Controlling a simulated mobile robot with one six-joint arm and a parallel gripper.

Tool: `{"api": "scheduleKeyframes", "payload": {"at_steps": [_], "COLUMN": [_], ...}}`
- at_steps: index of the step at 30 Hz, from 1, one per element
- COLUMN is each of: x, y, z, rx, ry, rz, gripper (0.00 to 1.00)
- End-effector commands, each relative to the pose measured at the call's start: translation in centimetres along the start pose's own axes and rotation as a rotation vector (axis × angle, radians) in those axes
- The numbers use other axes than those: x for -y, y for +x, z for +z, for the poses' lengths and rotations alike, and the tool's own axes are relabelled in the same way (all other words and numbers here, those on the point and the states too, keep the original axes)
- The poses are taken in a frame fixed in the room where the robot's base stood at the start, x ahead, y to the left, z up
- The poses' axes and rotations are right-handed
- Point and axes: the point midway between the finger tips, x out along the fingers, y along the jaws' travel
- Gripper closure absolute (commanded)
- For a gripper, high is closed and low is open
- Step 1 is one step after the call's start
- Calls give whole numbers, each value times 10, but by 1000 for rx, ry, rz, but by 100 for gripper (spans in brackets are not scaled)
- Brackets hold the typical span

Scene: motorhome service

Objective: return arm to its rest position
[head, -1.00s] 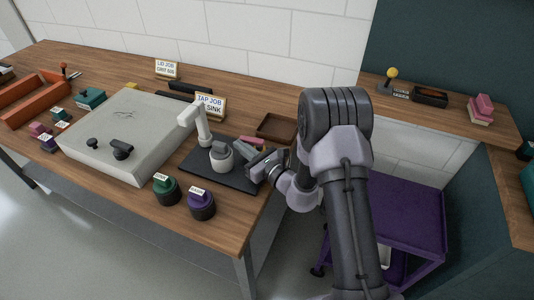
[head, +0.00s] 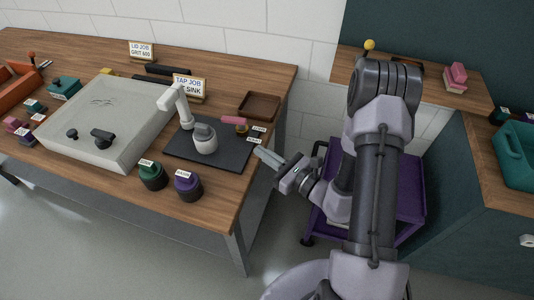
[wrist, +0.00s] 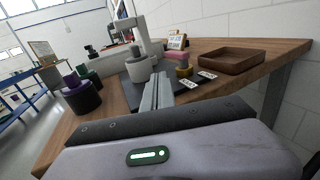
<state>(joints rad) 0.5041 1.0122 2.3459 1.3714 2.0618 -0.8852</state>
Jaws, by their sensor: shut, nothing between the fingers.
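My gripper (head: 268,158) is shut and empty. In the head view it hangs just off the right edge of the wooden bench (head: 226,210), near the right side of a dark mat (head: 228,158). In the wrist view the closed fingers (wrist: 156,92) point toward the mat and a white tap (wrist: 142,42). My arm comes in from the lower right and is bent at the elbow. The tap (head: 179,104) stands at the mat's back left. A white pot-like part with a grey top (head: 205,141) sits on the mat.
A brown tray (head: 260,107) sits at the bench's right end. Green (head: 152,177) and purple (head: 187,188) pots stand at the front edge. A purple cart (head: 405,195) stands beneath my arm. A second counter (head: 478,101) lies behind at right. Floor left of the cart is clear.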

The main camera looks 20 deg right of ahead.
Motion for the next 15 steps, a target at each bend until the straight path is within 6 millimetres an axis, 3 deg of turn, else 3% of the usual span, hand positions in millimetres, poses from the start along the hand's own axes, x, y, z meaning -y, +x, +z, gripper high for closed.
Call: {"api": "scheduleKeyframes", "payload": {"at_steps": [5, 15], "x": [0, 0], "y": [-13, -13], "z": [0, 0], "rx": [1, 1], "ry": [0, -1], "rz": [-1, 0], "gripper": [100, 100]}}
